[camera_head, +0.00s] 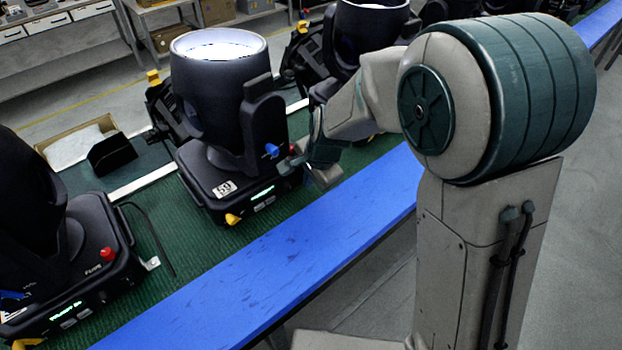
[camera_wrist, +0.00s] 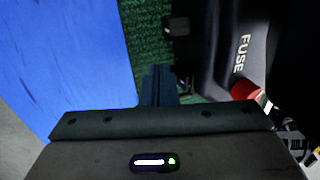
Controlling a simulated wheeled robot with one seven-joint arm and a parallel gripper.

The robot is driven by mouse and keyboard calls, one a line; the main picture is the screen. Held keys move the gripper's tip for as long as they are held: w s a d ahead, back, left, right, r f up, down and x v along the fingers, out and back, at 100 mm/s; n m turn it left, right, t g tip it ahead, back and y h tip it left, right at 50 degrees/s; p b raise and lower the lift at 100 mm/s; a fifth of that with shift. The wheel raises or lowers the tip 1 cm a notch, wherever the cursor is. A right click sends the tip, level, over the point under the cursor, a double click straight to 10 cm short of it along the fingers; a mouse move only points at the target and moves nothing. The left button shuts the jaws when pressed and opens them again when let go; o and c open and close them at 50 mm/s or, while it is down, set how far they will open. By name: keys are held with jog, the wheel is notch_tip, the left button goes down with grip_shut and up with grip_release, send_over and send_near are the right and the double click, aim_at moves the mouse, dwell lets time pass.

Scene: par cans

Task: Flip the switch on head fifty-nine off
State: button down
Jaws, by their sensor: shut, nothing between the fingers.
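Head fifty-nine (camera_head: 205,165) is the black moving-head light with a white number label (camera_head: 224,189) on its base; its top lens glows white. My gripper (camera_head: 290,165) is at the right side of that base, fingers close to it; contact cannot be told. In the wrist view my gripper (camera_wrist: 158,85) is shut and empty, pointing over the green mat beside the black housing. That housing shows the word FUSE (camera_wrist: 242,53) and a red cap (camera_wrist: 245,88). The switch cannot be clearly made out; small parts at the lower right are partly cut off by the frame.
A blue strip (camera_head: 270,270) runs along the near edge of the green-matted table (camera_head: 150,225). Another black head (camera_head: 75,240) stands at left, with more behind my arm. An open box (camera_head: 85,145) lies between heads. Shelving stands at the back left.

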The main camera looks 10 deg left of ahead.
jog(key=b, duration=0.1)
jog(key=f+b, duration=0.1)
jog(key=b, duration=0.1)
jog(key=shift+w+a+y, duration=0.15)
jog(key=shift+y, duration=0.15)
jog(key=shift+r+p, duration=0.4)
jog(key=shift+p, duration=0.05)
jog(key=shift+r, duration=0.15)
jog(key=shift+r+p, duration=0.7)
jog(key=s+d+b, duration=0.1)
jog(key=s+d+f+b, duration=0.1)
jog(key=d, duration=0.1)
jog(key=shift+s+d, duration=0.25)
jog(key=shift+s, duration=0.15)
jog(key=s+v, duration=0.1)
jog(key=v, duration=0.9)
jog(key=shift+s+d+f, duration=0.25)
jog(key=shift+d+f, duration=0.05)
jog(key=shift+d, duration=0.1)
